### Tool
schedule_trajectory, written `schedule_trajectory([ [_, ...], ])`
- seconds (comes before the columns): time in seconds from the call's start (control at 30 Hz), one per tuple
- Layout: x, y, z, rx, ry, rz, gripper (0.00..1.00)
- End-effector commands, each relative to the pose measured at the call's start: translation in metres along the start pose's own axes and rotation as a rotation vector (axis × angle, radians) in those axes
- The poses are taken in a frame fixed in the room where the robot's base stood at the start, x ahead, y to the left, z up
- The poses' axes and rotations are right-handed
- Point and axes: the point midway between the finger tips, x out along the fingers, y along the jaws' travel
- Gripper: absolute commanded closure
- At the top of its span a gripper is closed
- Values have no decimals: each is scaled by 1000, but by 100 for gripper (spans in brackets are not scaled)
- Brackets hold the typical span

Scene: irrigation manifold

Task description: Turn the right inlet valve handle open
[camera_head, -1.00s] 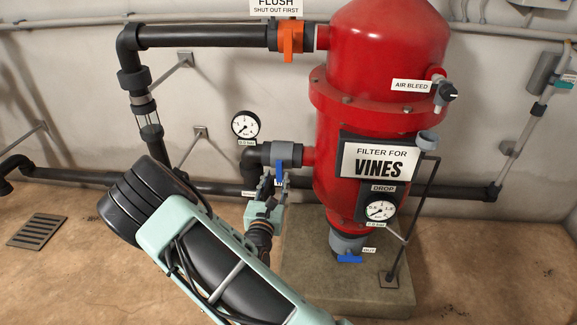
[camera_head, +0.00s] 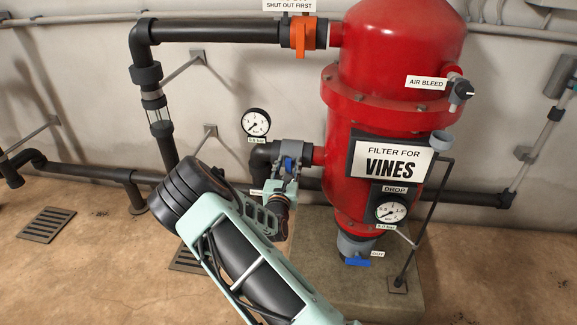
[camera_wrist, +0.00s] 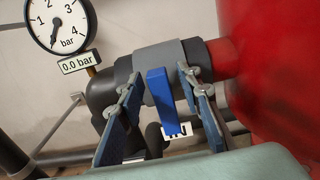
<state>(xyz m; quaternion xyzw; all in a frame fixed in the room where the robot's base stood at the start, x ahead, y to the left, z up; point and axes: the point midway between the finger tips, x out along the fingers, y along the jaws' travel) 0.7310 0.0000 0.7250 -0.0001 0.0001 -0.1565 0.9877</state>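The blue inlet valve handle (camera_head: 289,164) hangs from a grey valve body (camera_head: 291,150) on the pipe left of the red filter tank. In the wrist view the handle (camera_wrist: 162,100) points downward, across the pipe, and partly covers a white label (camera_wrist: 177,133) reading "IN". My gripper (camera_wrist: 166,104) is open, with one finger left and one right of the handle. Gaps show on both sides of the handle, so neither finger seems to touch it. In the head view my gripper (camera_head: 289,172) is at the valve and partly hides it.
The red filter tank (camera_head: 375,120) stands close on the right. A pressure gauge (camera_head: 256,122) reading 0.0 bar is left of the valve.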

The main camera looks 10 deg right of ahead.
Motion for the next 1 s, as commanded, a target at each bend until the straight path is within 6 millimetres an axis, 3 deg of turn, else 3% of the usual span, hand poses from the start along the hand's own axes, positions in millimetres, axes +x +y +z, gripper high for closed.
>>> schedule_trajectory([
  [0.23, 1, 0, 0, 0, 0, 0, 67],
  [0.53, 1, 0, 0, 0, 0, 0, 99],
  [1.0, 0, 2, 2, -68, 1, 1, 100],
])
